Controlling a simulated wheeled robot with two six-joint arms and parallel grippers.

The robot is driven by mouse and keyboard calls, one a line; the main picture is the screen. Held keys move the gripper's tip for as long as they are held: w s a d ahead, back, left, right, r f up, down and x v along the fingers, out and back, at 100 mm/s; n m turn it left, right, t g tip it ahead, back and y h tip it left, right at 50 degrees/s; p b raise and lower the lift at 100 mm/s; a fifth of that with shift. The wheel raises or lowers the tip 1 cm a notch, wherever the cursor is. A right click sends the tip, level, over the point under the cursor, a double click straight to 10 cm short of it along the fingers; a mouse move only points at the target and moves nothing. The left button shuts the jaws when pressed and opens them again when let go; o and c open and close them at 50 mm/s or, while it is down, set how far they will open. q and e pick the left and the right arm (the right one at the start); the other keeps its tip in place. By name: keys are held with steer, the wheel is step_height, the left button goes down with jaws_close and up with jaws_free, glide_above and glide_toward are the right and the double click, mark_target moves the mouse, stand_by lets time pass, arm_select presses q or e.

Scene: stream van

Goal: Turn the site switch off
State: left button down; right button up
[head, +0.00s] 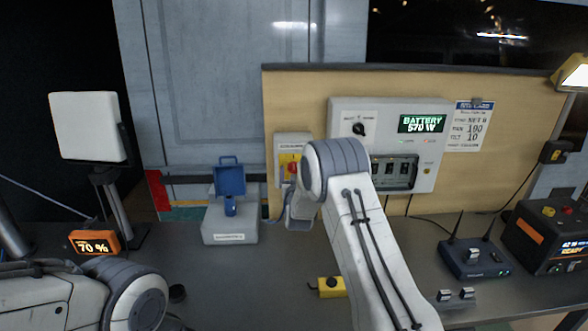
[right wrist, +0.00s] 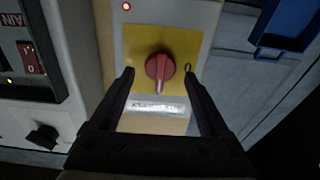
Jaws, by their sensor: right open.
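The site switch is a red rotary knob (right wrist: 159,68) on a yellow plate on a pale wall box. In the head view the switch box (head: 293,141) stands left of the grey panel, its yellow plate partly hidden by my right arm. My right gripper (right wrist: 160,84) is open, one finger on each side of the knob in the picture; contact is not visible. The knob's handle points down in the wrist view, toward a label that I cannot read. In the head view the right gripper (head: 293,200) is mostly hidden behind its wrist. My left gripper is out of view.
The grey battery panel (head: 383,112) with a black knob and breakers is right of the switch. A blue open-lidded box (head: 230,180) stands on a grey base to the left. A yellow box (head: 331,287) lies on the counter near my right arm.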

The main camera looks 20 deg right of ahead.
steer(key=shift+w, duration=0.3)
jaws_close()
